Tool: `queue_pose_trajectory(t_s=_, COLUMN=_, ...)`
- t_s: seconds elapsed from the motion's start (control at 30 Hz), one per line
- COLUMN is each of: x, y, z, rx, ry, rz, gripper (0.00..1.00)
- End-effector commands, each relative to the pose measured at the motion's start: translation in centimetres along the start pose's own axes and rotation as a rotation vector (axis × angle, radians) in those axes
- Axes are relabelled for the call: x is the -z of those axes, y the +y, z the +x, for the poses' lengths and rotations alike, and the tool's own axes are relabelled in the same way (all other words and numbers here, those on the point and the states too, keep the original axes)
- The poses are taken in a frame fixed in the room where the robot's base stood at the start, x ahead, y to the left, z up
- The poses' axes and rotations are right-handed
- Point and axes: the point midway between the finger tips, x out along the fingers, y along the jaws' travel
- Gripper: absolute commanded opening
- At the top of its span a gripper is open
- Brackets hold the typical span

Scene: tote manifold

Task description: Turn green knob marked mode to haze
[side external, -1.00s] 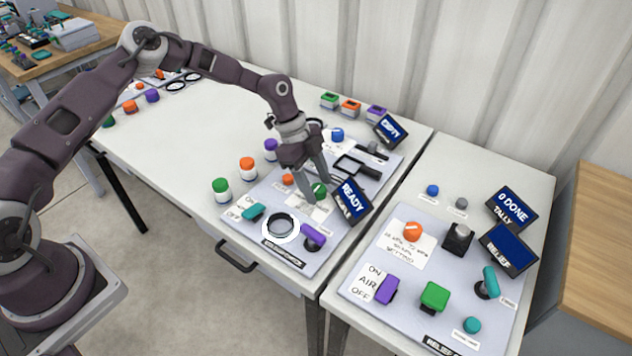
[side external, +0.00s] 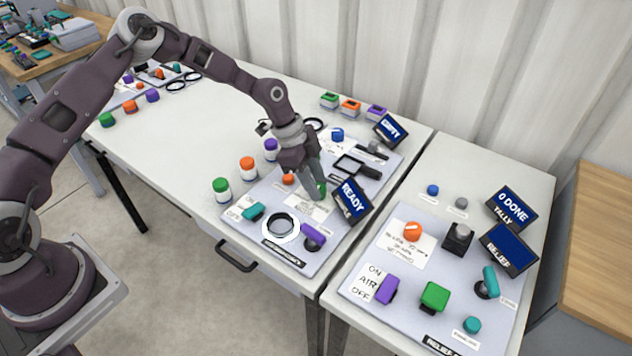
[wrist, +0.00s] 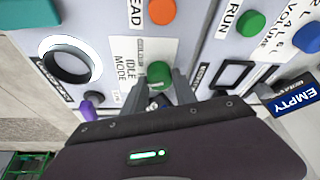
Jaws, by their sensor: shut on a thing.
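The green knob (wrist: 159,73) sits on a white label card (wrist: 140,50) in the wrist view. The card reads IDLE and MODE, with smaller lettering that I cannot make out. In the side view the green knob (side external: 321,188) shows partly behind my fingers. My gripper (side external: 318,190) points down at the panel with its fingers around the knob. In the wrist view my gripper (wrist: 168,85) has a finger on each side of the knob, shut on it. Part of the card is hidden by my gripper, and I cannot read the knob's setting.
A screen reading READY (side external: 352,198) stands close to the right of my gripper. A purple lever (side external: 313,236), a white ring with a dark centre (side external: 281,225) and a teal switch (side external: 253,211) lie nearer the front. A black-framed square (side external: 348,166) is behind.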

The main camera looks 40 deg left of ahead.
Motion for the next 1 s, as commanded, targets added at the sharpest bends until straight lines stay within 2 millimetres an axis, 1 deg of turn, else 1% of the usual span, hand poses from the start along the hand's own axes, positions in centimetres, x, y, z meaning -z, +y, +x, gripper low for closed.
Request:
queue_pose_trajectory(t_s=0.3, x=0.11, y=0.19, z=-0.08, rx=0.11, ry=-0.001, rz=-0.259, gripper=0.0)
queue_pose_trajectory(t_s=0.6, x=0.2, y=0.27, z=-0.06, rx=0.195, ry=0.001, rz=-0.464, gripper=0.0)
queue_pose_trajectory(t_s=0.8, x=0.26, y=0.3, z=-0.03, rx=0.232, ry=0.002, rz=-0.551, gripper=0.0)
queue_pose_trajectory(t_s=1.0, x=0.27, y=0.32, z=0.0, rx=0.251, ry=0.003, rz=-0.599, gripper=0.0)
